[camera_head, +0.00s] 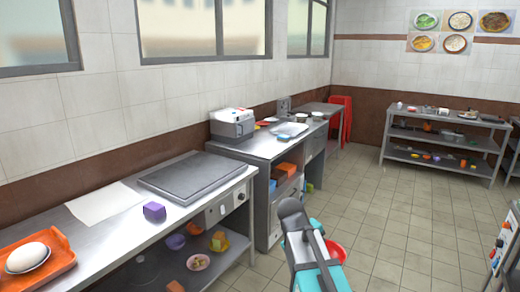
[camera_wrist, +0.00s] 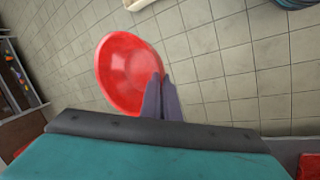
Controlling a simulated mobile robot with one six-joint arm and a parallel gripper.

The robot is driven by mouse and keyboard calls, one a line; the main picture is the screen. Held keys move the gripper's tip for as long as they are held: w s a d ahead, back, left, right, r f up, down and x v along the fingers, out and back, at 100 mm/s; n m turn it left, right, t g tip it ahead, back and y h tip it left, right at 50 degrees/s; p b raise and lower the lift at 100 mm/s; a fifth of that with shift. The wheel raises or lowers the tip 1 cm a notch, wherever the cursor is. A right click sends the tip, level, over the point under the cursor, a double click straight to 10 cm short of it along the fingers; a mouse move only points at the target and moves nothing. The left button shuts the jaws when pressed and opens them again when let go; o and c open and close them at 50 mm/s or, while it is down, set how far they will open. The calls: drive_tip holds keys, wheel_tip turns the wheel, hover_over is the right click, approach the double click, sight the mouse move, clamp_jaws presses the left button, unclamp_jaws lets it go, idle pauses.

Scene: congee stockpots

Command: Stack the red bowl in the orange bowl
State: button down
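The red bowl (camera_wrist: 125,72) is in the wrist view with its inside showing, held out over the tiled floor. My gripper (camera_wrist: 161,88) has its two grey fingers close together at the bowl's right rim, with the rim between them. In the head view the red bowl (camera_head: 338,249) shows partly behind my teal and grey arm, and the fingers are hidden there. I cannot pick out the orange bowl for certain. A small orange item (camera_head: 427,126) stands on the far table, too small to make out.
A steel counter (camera_head: 125,235) runs along the left with an orange tray (camera_head: 62,262), a purple block (camera_head: 154,211) and a dark flat plate (camera_head: 190,178). A printer-like machine (camera_head: 232,124) stands further back. The tiled floor (camera_head: 400,215) on the right is open.

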drive_tip(key=shift+w+d+r, duration=0.2)
drive_tip(key=shift+r, duration=0.2)
drive_tip(key=w+d+r+m, duration=0.1)
drive_tip(key=d+r, duration=0.2)
drive_tip(key=r, duration=0.3)
drive_tip(key=w+d+r+m+g, duration=0.1)
drive_tip(key=d+r, duration=0.2)
drive_tip(key=r, duration=0.3)
drive_tip(key=shift+d+r, duration=0.3)
drive_tip(key=shift+w, duration=0.1)
